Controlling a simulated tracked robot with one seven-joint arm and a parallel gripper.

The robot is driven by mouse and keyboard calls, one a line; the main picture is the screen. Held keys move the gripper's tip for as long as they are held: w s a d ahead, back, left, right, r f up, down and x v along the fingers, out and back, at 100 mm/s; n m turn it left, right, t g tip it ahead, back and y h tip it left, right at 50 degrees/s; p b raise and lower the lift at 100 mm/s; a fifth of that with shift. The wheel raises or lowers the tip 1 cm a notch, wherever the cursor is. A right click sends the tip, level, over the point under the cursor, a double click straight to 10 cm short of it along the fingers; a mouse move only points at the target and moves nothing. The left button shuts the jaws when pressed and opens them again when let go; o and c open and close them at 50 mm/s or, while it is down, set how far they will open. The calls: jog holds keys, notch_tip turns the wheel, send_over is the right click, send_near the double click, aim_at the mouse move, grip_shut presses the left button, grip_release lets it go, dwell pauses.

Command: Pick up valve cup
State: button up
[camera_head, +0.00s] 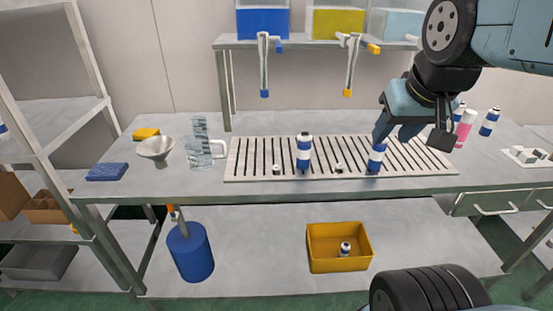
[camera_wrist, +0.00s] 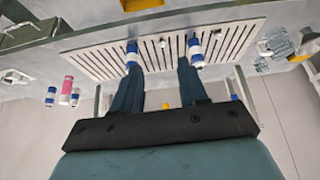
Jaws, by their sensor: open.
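Two small valve cups sit on the slatted drain grate (camera_head: 245,160). One valve cup (camera_head: 338,169) lies between two blue-and-white cans, and the other valve cup (camera_head: 276,169) lies left of the left can (camera_head: 304,152). My gripper (camera_head: 392,136) is open and empty, above and close to the right can (camera_head: 377,158), to the right of both cups. In the wrist view, my open fingers (camera_wrist: 158,66) point toward the grate, with a small cup (camera_wrist: 162,43) seen in the gap beyond them. I cannot tell the exact height of the fingers.
A glass jug (camera_head: 199,145), funnel (camera_head: 155,150) and blue sponge (camera_head: 107,172) stand left of the grate. Several cans, one pink (camera_head: 465,127), stand at the right back. Two nozzles (camera_head: 264,65) hang from the shelf above. A yellow bin (camera_head: 340,262) sits below.

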jog(key=shift+a, duration=0.2)
jog(key=shift+o, duration=1.4)
jog(key=shift+w+a+n, duration=0.1)
jog(key=shift+w+n, duration=0.1)
jog(key=shift+n, duration=0.1)
jog(key=shift+o, duration=0.2)
jog(key=w+a+f+n+g+h, duration=0.1)
jog(key=w+a+n, duration=0.2)
jog(key=w+n, duration=0.2)
jog(key=shift+w+n, duration=0.4)
jog(key=shift+n, duration=0.5)
jog(key=n+h, duration=0.1)
jog(key=n, duration=2.2)
send_over(276, 166)
jog(key=s+a, duration=0.3)
jog(key=s, duration=0.2)
notch_tip(276, 166, down, 12)
jog(key=r, duration=0.1)
jog(key=shift+g, duration=0.4)
jog(key=shift+x, duration=7)
